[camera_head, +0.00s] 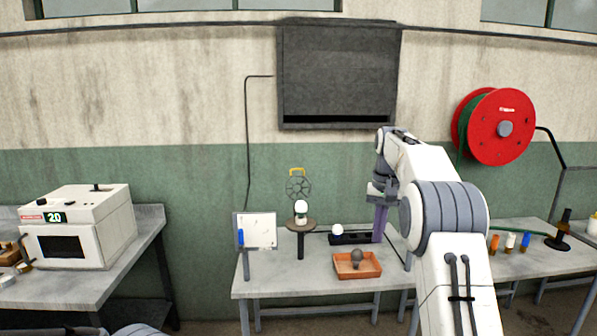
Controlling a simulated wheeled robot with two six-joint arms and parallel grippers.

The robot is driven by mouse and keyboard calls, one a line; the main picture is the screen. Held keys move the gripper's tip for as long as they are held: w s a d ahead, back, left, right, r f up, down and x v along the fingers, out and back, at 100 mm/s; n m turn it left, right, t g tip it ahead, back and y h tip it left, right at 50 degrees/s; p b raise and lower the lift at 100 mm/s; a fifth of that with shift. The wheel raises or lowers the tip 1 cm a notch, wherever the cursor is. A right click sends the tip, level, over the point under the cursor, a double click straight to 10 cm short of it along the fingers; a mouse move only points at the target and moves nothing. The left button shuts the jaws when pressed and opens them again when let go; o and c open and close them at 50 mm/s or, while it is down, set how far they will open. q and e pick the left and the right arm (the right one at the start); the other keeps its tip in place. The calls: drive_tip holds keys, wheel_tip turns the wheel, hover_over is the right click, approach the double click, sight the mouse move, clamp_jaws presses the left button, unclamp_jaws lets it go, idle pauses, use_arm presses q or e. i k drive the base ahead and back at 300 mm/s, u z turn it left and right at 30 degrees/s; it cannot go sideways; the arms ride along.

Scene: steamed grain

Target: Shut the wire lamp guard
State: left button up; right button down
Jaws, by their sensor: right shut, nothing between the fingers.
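The wire lamp guard (298,187) is a dark round cage with a yellow handle (297,171) on top. It stands raised, tipped up above a white bulb (301,207). The bulb sits upright on a round brown stand (302,226) on the middle table. My right gripper (380,224) points down with its purple fingers shut and empty. It is to the right of the guard and apart from it, by the right end of a black holder (350,240). My left gripper is out of view.
A second white bulb (337,230) is at the black holder. An orange tray (341,273) with a dark bulb (357,257) lies in front. A small white board (256,231) stands left of the lamp. A red hose reel (505,128) hangs at right.

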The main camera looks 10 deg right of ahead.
sight(298, 182)
drive_tip(key=z, duration=0.7)
drive_tip(key=i, duration=0.9)
drive_tip(key=z, duration=0.65)
drive_tip(key=i, duration=1.05)
drive_tip(key=u, duration=0.5)
drive_tip(key=i, duration=0.75)
drive_tip(key=u, duration=1.2)
drive_tip(key=i, duration=0.5)
drive_tip(key=u, duration=0.55)
